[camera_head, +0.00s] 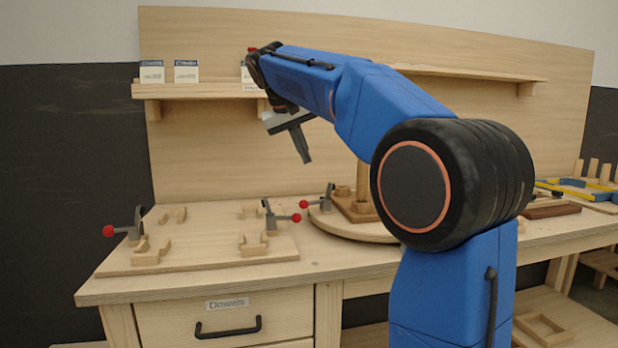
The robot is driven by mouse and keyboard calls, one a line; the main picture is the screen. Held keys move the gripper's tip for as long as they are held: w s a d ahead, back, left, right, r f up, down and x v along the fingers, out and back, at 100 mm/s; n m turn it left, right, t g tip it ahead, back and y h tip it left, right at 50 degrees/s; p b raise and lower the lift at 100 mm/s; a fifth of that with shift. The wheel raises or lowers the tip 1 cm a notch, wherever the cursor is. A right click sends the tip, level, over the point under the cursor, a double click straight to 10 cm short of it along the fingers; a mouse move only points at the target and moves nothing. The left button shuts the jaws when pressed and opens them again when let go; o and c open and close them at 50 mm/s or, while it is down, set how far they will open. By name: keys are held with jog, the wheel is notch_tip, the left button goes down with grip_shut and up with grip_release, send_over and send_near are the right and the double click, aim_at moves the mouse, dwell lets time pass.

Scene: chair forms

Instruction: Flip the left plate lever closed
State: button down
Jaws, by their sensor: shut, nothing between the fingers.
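The left plate (190,258) is a flat wooden board on the bench, bearing several small wooden blocks. A grey toggle clamp (137,225) stands at its left edge. Its lever ends in a red knob (109,231) that points out to the left. A second grey clamp (269,217) stands at the plate's right side, its red knob (296,218) pointing right. I cannot tell for sure whether either clamp is open. My gripper (306,158) is shut and empty, with its fingers pointing down. It is in the air above and behind the right clamp, apart from both levers.
A third red-knobbed clamp (326,198) stands by a round wooden base (350,231) bearing a block, partly hidden by my arm. A shelf (205,90) with small cards is on the back panel. The air above the plate is clear.

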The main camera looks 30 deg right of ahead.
jog(key=shift+w+a+r, duration=0.2)
jog(key=shift+w+r, duration=0.15)
jog(key=shift+w, duration=0.4)
jog(key=shift+w+a+r, duration=0.2)
jog(key=shift+w+r, duration=0.15)
jog(key=shift+w, duration=0.35)
send_near(322, 200)
jog(key=w, duration=0.3)
jog(key=shift+w+d+r, duration=0.2)
jog(key=shift+d+r, duration=0.05)
jog(key=shift+s+d+f, duration=0.1)
jog(key=shift+d+f, duration=0.1)
jog(key=shift+d, duration=0.35)
jog(key=shift+s+d+f, duration=0.15)
jog(key=shift+d+f, duration=0.05)
jog(key=shift+d, duration=0.35)
jog(key=shift+s+d+f, duration=0.1)
jog(key=shift+d+f, duration=0.05)
jog(key=shift+d, duration=0.25)
jog(key=shift+s+d+f, duration=0.1)
jog(key=shift+d, duration=0.3)
jog(key=shift+d, duration=0.1)
